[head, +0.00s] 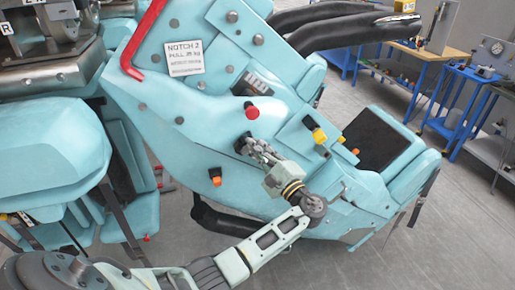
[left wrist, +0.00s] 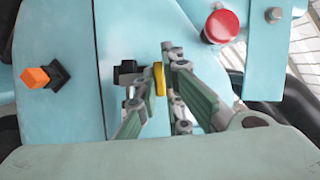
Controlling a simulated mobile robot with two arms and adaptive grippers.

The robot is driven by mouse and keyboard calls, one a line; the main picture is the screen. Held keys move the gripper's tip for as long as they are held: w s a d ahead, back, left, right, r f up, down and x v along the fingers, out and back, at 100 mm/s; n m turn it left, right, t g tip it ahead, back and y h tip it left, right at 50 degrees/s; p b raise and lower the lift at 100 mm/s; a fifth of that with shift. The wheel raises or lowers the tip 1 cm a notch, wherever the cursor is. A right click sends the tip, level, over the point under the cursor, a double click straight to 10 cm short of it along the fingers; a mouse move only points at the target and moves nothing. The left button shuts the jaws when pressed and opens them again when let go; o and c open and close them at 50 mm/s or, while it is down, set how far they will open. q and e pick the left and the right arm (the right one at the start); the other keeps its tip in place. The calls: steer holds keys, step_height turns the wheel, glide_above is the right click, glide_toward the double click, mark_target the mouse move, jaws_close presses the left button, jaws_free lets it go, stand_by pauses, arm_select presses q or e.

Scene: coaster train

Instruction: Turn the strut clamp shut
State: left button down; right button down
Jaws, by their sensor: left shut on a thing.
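My left gripper (head: 249,147) reaches the side of the pale blue coaster car and is shut on a small yellow handle. In the left wrist view the yellow handle (left wrist: 159,78) stands upright between the fingertips of my left gripper (left wrist: 157,75), beside a black mount (left wrist: 127,72) on the blue panel. The handle appears to be the strut clamp; the fingers hide part of it. In the head view the fingers cover the handle, and only the dark mount (head: 240,143) shows. My right gripper is in neither view.
A red knob (head: 252,111) sits just above the gripper, also in the left wrist view (left wrist: 221,26). An orange knob (head: 215,181) is below left, and a yellow knob (head: 320,136) is to the right. Blue workbenches (head: 430,52) stand at the back right, with open grey floor before them.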

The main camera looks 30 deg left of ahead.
arm_select(q)
steer(key=shift+f+m+t, duration=0.1)
steer(key=shift+m+t, duration=0.2)
steer(key=shift+m, duration=0.4)
steer(key=c, duration=1.9)
jaws_free()
steer(key=shift+o, duration=0.2)
steer(key=v, duration=1.2)
steer(key=shift+f, duration=0.1)
